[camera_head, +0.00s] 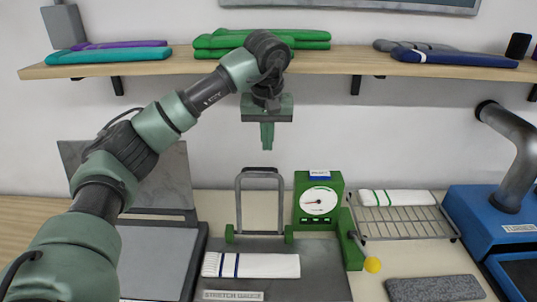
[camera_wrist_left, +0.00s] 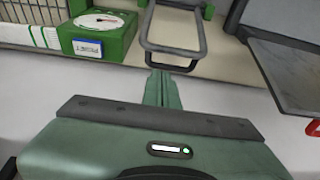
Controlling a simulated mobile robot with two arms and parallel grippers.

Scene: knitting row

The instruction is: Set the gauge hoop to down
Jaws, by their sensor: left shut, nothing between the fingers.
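The gauge hoop (camera_head: 238,205) is a grey metal frame standing upright between green pivot blocks at the back of the dark stretch gauge plate (camera_head: 315,265). It also shows in the left wrist view (camera_wrist_left: 205,38). A white sock (camera_head: 265,265) with dark blue stripes lies flat on the plate in front of the hoop. My left gripper (camera_head: 267,148) is shut and empty, pointing down above the hoop's top bar, apart from it in the head view. In the left wrist view its fingertips (camera_wrist_left: 158,73) show near the hoop's top bar. My right gripper is out of view.
A green dial box (camera_head: 334,226) stands right of the hoop, with a yellow-knobbed lever (camera_head: 372,265) before it. A wire rack (camera_head: 410,224) and a blue machine (camera_head: 500,235) are further right. A grey press (camera_head: 150,260) is left. A shelf (camera_head: 350,60) with folded knits hangs behind.

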